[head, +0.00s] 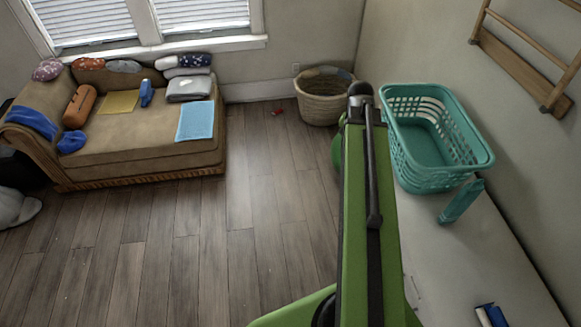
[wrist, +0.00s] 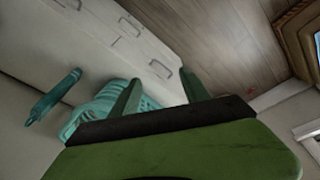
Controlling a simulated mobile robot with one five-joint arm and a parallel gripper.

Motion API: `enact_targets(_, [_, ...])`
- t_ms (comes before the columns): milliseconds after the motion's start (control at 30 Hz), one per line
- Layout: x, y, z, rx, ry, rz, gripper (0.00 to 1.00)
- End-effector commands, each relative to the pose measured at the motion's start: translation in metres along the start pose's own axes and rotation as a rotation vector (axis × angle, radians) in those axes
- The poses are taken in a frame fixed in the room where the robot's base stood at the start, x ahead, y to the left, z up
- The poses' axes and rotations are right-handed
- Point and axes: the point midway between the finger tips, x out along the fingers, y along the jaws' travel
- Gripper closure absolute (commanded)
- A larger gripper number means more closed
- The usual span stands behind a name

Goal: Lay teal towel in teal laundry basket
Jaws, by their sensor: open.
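The teal laundry basket (head: 480,160) stands upright on a white cabinet at the right in the head view. Its visible floor looks bare. Part of its slotted wall also shows in the wrist view (wrist: 88,112), behind my gripper. A light blue-teal cloth (head: 196,121) lies flat over the sofa's front right edge; it is the only towel-like thing near teal that I see. My gripper (wrist: 160,92) is open, with its two fingers apart and nothing between them. In the head view my arm hides the gripper, left of the basket.
A sofa (head: 140,145) holds several cloths and cushions. A wicker basket (head: 322,105) and a small red item (head: 277,112) are on the floor. The wooden floor between is clear.

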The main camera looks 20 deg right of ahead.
Motion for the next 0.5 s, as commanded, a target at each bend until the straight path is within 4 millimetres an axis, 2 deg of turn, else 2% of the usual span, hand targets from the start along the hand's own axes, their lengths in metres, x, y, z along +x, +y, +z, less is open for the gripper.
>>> enact_targets(33, [-0.008,-0.051,0.033,-0.14,-0.019,-0.026,0.46])
enact_targets(100, [-0.019,-0.111,0.079,-0.336,-0.05,-0.059,0.46])
enact_targets(200, [-0.034,-0.174,0.146,-0.581,-0.088,-0.097,0.46])
enact_targets(300, [-0.046,-0.211,0.198,-0.759,-0.115,-0.123,0.46])
enact_targets(333, [-0.048,-0.218,0.209,-0.797,-0.121,-0.129,0.46])
enact_targets(400, [-0.052,-0.229,0.227,-0.86,-0.13,-0.137,0.46])
enact_targets(500, [-0.054,-0.234,0.236,-0.892,-0.136,-0.141,0.46])
